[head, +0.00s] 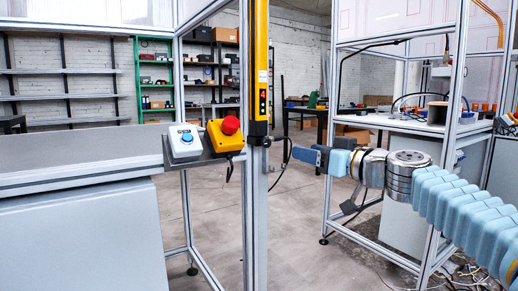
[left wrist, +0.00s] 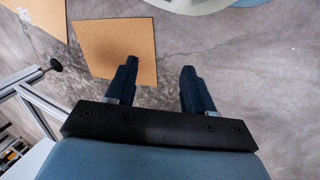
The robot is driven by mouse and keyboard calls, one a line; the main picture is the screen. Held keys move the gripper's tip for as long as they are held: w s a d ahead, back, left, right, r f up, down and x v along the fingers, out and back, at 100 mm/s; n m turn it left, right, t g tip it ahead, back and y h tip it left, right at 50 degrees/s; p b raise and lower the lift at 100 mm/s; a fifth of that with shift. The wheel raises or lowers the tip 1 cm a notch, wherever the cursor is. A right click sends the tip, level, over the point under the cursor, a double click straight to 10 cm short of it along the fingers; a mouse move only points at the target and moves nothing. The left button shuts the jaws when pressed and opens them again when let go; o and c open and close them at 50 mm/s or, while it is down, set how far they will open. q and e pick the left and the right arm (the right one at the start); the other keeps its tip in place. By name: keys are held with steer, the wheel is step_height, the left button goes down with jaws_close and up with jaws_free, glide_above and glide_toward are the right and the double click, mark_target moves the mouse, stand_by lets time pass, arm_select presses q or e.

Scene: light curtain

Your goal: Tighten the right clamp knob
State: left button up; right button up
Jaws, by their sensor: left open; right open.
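The yellow light curtain post (head: 259,70) stands upright in the middle of the head view, fixed to an aluminium profile. A small dark part (head: 267,142), which looks like the right clamp knob, sits at the right side of the post near its lower end. My right gripper (head: 302,156) reaches in from the right at about that height. Its fingers point left toward the post, with a gap between; it is seen side-on and holds nothing visible. My left gripper (left wrist: 157,78) shows in the left wrist view, open and empty above the floor. It is outside the head view.
A white box with a blue button (head: 185,141) and a yellow box with a red emergency stop (head: 227,133) sit on a bracket left of the post. A grey table (head: 80,150) fills the left. A cardboard sheet (left wrist: 115,50) lies on the floor below my left gripper.

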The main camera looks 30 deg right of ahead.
mark_target(268, 144)
steer(key=w+p, duration=0.1)
steer(key=w, duration=0.3)
steer(key=w+a+p, duration=0.1)
steer(key=w, duration=0.2)
steer(key=w+a, duration=0.1)
steer(key=w, duration=0.3)
steer(key=shift+w+p, duration=0.35)
steer(key=shift+p, duration=0.05)
steer(key=shift+w+a+f, duration=0.15)
steer(key=shift+w, duration=0.55)
jaws_close()
